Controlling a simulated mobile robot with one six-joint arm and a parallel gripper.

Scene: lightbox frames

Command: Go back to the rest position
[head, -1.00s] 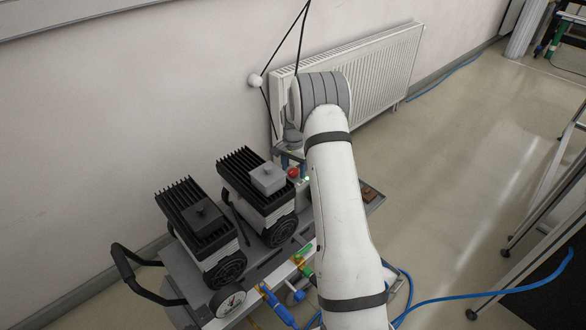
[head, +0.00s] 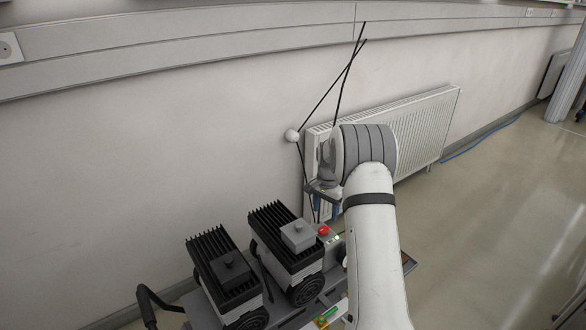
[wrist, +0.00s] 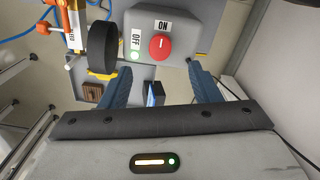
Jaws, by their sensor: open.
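My gripper (wrist: 157,88) is open, its two blue fingers spread apart in the wrist view with no object held between them. In the head view my white arm reaches up from the lower right, and my gripper (head: 325,208) hangs beside the red button (head: 324,230), partly hidden by my wrist.
Two black-finned pump units (head: 222,268) (head: 285,245) stand on a cart left of my arm. A white radiator (head: 425,125) is on the wall behind. Black cables hang by my wrist. The floor (head: 500,220) to the right is clear.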

